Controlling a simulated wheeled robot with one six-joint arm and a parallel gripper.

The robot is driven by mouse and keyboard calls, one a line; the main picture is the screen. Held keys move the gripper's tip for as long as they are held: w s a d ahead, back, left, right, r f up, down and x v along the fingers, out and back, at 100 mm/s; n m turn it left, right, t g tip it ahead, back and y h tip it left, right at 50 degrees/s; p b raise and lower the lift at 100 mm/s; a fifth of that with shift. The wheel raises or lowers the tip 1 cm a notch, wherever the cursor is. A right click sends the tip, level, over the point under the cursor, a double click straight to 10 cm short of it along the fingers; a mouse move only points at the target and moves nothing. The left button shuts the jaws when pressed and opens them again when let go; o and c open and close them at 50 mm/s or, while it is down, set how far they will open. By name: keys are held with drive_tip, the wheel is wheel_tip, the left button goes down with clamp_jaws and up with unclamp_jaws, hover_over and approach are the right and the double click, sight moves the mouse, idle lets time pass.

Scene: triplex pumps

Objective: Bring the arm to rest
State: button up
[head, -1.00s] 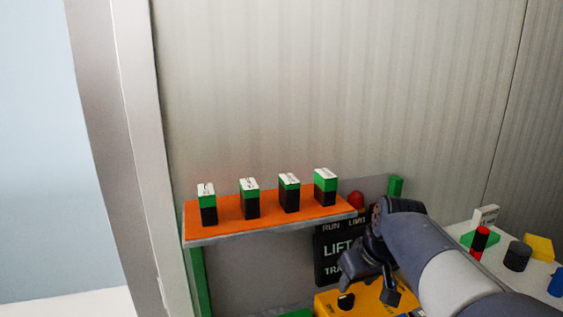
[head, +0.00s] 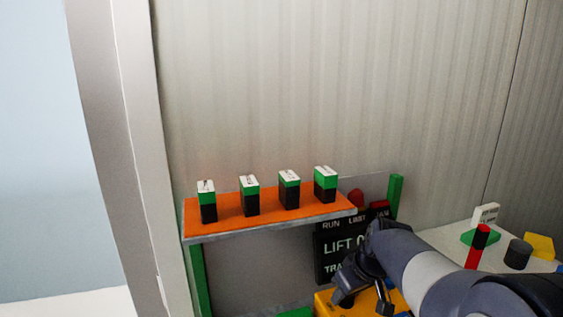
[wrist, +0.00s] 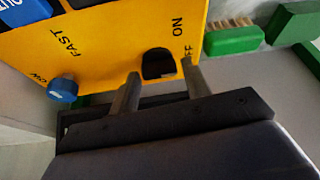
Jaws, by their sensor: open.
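My gripper (wrist: 160,85) is open and empty in the wrist view, its two fingers apart on either side of a black knob (wrist: 158,64) on a yellow control box (wrist: 120,35). The knob sits near the ON and OFF lettering. I cannot tell whether the fingers touch the box. In the head view my arm reaches in from the lower right, and my gripper (head: 362,296) is low over the yellow box (head: 325,303), hiding much of it.
An orange shelf (head: 265,212) holds several green-and-black blocks. A black LIFT sign (head: 335,260) stands behind my gripper. A white table (head: 455,240) at right carries a red-and-black cylinder (head: 477,247), a dark cylinder (head: 518,254) and a yellow block (head: 540,246). A blue knob (wrist: 62,90) is on the box.

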drive_tip(key=n+g, duration=0.1)
drive_tip(key=n, duration=0.2)
drive_tip(key=n+y+p, duration=0.1)
drive_tip(key=n, duration=0.2)
drive_tip(key=shift+w+d+g+y, duration=0.1)
drive_tip(key=shift+d+g+y, duration=0.05)
drive_tip(key=shift+g+y, duration=0.2)
drive_tip(key=n+g+p, duration=0.1)
drive_tip(key=n, duration=0.1)
drive_tip(key=n+y+p, duration=0.1)
drive_tip(key=n, duration=0.1)
drive_tip(key=shift+w+r+g, duration=0.15)
drive_tip(key=shift+r+g, duration=0.05)
drive_tip(key=shift+g, duration=0.15)
drive_tip(key=v, duration=1)
drive_tip(key=shift+r, duration=0.25)
drive_tip(key=shift+s, duration=0.25)
